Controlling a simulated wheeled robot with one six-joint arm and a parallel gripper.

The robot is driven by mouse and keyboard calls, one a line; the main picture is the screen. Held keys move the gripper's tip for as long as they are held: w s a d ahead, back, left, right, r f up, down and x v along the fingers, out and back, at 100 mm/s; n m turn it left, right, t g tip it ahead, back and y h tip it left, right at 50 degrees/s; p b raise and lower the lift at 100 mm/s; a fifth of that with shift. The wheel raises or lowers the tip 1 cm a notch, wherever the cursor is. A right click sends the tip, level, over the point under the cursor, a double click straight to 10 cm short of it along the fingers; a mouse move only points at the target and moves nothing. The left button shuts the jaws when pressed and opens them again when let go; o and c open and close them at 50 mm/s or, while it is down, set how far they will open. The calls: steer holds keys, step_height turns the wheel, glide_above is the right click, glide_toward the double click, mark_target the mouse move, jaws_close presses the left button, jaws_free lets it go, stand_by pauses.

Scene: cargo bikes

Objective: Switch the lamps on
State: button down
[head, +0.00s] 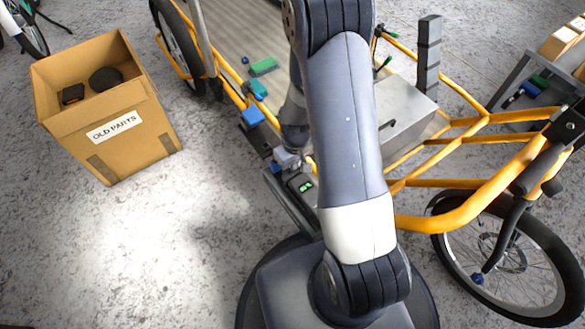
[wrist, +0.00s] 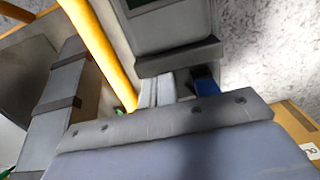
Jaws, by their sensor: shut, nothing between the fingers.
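My gripper (head: 287,160) is small and partly hidden by my arm in the head view. It is low beside the yellow cargo bike frame, close to a dark unit with a lit green display (head: 302,184). In the wrist view the pale fingers of my gripper (wrist: 165,88) are together and empty. They are near a grey box with a dark green face (wrist: 160,5) and a dark ledge below it. I cannot tell whether they touch it. A blue part (wrist: 207,84) sits beside the fingers. I cannot make out any lamp or switch for certain.
A cardboard box marked OLD PARTS (head: 110,125) stands at the left. The yellow bike frame (head: 465,212) and its wheel (head: 505,265) fill the right. A metal case (head: 400,112) sits on the bike. The floor (head: 130,240) at lower left is clear, with a bright patch.

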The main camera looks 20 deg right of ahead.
steer(key=shift+f, duration=0.3)
steer(key=shift+r, duration=0.1)
steer(key=shift+r+p, duration=2.5)
steer(key=shift+r, duration=0.95)
steer(key=shift+f, duration=0.15)
step_height(320, 180, down, 7)
steer(key=b, duration=0.5)
steer(key=shift+b, duration=0.3)
steer(key=shift+r, duration=0.2)
